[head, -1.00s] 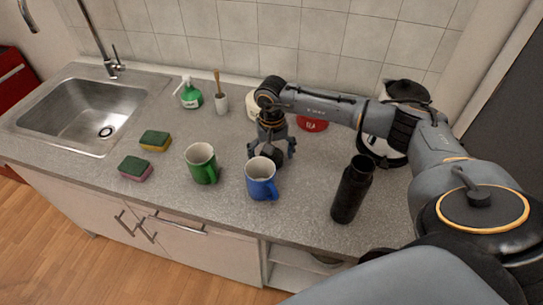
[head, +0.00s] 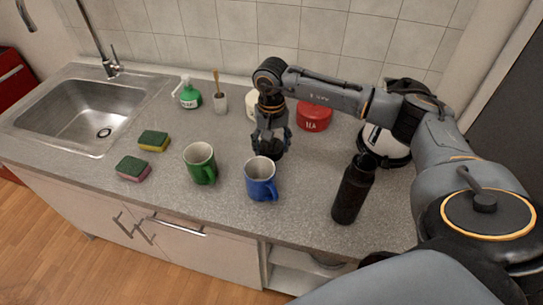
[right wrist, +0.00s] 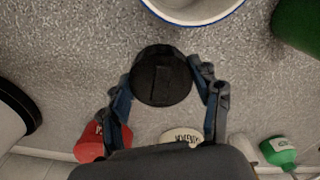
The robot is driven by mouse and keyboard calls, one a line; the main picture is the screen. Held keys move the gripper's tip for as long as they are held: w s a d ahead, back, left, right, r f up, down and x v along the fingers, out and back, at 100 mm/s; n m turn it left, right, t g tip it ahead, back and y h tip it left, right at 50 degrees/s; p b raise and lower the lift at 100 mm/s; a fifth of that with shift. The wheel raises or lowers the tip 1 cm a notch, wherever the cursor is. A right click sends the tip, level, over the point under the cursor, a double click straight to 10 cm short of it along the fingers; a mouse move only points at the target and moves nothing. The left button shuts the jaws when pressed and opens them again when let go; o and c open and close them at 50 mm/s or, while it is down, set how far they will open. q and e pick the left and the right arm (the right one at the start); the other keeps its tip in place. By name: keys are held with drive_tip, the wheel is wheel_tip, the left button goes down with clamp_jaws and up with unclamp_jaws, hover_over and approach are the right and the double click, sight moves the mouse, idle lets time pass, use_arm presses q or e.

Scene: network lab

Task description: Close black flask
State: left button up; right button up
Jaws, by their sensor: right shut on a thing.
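The black flask (head: 350,195) stands upright on the counter at the right, its mouth uncovered. A round black lid (head: 272,153) is behind the blue mug, left of the flask and apart from it. My right gripper (head: 271,145) points down and is shut on this lid. In the right wrist view the lid (right wrist: 161,76) sits between the two fingertips (right wrist: 165,80); I cannot tell whether it still touches the counter. My left gripper is not in view.
A blue mug (head: 261,180) stands just in front of my gripper, a green mug (head: 200,164) to its left. Behind are a red TEA tin (head: 314,117) and a white tin (head: 252,103). A kettle (head: 386,142) stands behind the flask. Counter between lid and flask is clear.

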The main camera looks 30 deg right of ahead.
sight(271, 146)
wheel_tip(271, 146, up, 6)
drive_tip(key=shift+b, duration=0.7)
